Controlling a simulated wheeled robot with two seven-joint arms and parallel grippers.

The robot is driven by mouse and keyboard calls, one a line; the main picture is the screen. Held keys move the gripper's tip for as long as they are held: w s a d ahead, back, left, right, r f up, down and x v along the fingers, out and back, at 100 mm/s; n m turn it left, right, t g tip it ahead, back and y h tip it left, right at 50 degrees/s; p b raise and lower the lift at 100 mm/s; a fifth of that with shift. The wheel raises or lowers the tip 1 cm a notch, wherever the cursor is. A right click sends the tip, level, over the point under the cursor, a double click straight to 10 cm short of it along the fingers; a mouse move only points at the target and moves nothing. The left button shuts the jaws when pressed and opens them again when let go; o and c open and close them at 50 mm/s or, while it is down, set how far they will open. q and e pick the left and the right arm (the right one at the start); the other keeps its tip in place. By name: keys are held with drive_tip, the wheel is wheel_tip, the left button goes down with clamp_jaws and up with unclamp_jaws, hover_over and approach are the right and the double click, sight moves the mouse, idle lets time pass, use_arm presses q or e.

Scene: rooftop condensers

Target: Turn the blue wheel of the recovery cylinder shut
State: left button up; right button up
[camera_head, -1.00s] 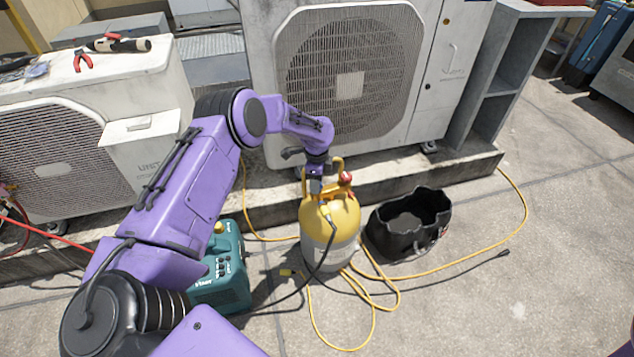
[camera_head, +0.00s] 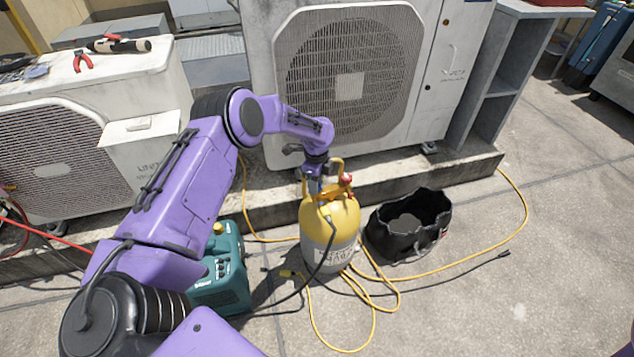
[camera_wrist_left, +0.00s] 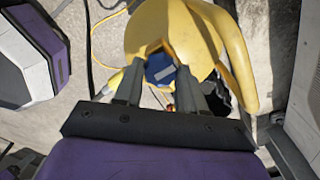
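The recovery cylinder (camera_head: 344,222), yellow above and grey below, stands upright on the paving in the middle of the head view. Its yellow top (camera_wrist_left: 195,35) and curved handle fill the upper part of the left wrist view. The blue wheel (camera_wrist_left: 161,70) lies between the fingertips of my left gripper (camera_wrist_left: 160,80), one finger on each side, apparently pressed against it. In the head view my left gripper (camera_head: 314,187) points down at the cylinder's top, and the wheel is hidden there. My right gripper is not in view.
A black open tool bag (camera_head: 408,240) stands right of the cylinder, a teal machine (camera_head: 222,272) left of it. Yellow and black hoses (camera_head: 375,335) loop over the ground. Condenser units (camera_head: 350,75) stand behind on a concrete ledge.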

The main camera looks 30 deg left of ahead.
use_arm(q)
drive_tip(key=o, duration=0.4)
drive_tip(key=shift+s, duration=0.1)
drive_tip(key=shift+c, duration=0.2)
wheel_tip(320, 180, up, 10)
drive_tip(key=p, duration=0.2)
drive_tip(key=shift+r, duration=0.25)
